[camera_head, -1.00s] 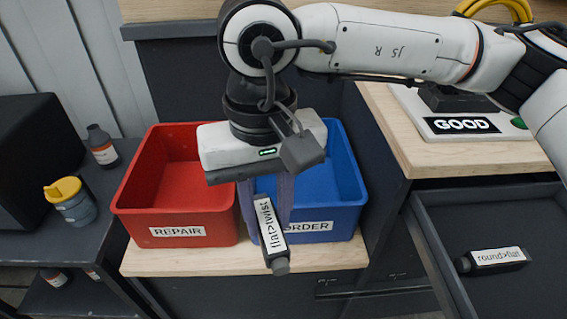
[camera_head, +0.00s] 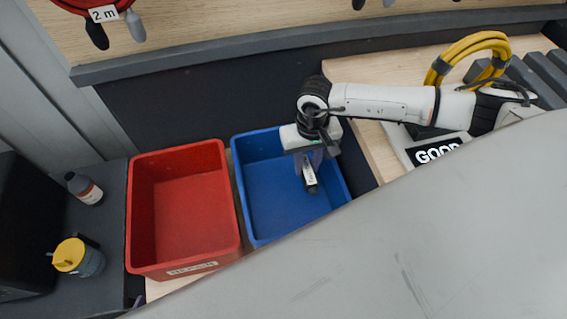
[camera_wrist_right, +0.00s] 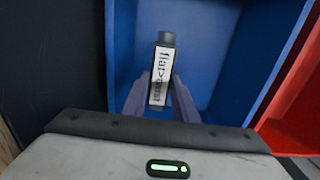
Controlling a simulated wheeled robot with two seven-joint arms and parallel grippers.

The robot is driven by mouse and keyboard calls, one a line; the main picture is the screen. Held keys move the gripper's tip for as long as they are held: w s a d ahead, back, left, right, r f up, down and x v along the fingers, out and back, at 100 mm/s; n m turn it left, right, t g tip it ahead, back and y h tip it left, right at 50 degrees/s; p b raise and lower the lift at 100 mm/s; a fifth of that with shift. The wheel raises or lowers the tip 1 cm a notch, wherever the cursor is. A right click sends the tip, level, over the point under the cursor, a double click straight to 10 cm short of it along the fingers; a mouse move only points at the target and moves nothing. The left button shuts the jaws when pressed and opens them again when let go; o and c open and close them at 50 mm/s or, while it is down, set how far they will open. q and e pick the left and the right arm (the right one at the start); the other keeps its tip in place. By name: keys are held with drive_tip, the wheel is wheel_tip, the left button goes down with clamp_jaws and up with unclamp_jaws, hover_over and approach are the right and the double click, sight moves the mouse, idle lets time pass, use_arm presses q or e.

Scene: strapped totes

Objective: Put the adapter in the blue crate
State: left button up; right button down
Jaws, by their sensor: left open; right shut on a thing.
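The adapter (camera_head: 310,181), a dark stick with a white label, is in my right gripper (camera_head: 309,167), over the right part of the blue crate (camera_head: 268,210). In the right wrist view the fingers (camera_wrist_right: 158,100) close on the adapter (camera_wrist_right: 161,74) from both sides, its label reads "flat>" and then blurs, and the blue crate (camera_wrist_right: 211,45) is behind it. Its height above the crate floor is hard to judge. Of my left gripper, only what looks like a purple-grey fingertip (camera_head: 136,302) shows at the bottom left.
A red crate (camera_head: 184,210) stands left of the blue one. A dark shelf at far left holds a yellow-lidded jar (camera_head: 82,258) and a bottle (camera_head: 85,188). A large pale grey surface covers the lower right. A "GOOD" sign (camera_head: 437,150) and yellow cable (camera_head: 467,52) are at right.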

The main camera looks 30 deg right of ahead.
sight(307, 176)
drive_tip(key=f, duration=0.6)
drive_tip(key=shift+s+d, duration=0.1)
drive_tip(key=shift+d, duration=0.15)
wheel_tip(307, 176, down, 4)
drive_tip(key=shift+f, duration=0.15)
use_arm(q)
drive_tip(key=shift+s+d, duration=0.15)
drive_tip(key=shift+s, duration=0.25)
drive_tip(key=shift+f, duration=0.1)
use_arm(e)
drive_tip(key=shift+f, duration=0.1)
use_arm(q)
drive_tip(key=shift+f+b, duration=0.5)
drive_tip(key=shift+b, duration=0.1)
use_arm(e)
drive_tip(key=shift+f, duration=0.4)
use_arm(q)
drive_tip(key=shift+f, duration=0.1)
use_arm(e)
drive_tip(key=c, duration=1.4)
unclamp_jaws()
drive_tip(key=shift+s+f, duration=0.1)
drive_tip(key=shift+s, duration=0.05)
use_arm(q)
drive_tip(key=shift+w, duration=0.1)
use_arm(e)
drive_tip(key=shift+a, duration=0.1)
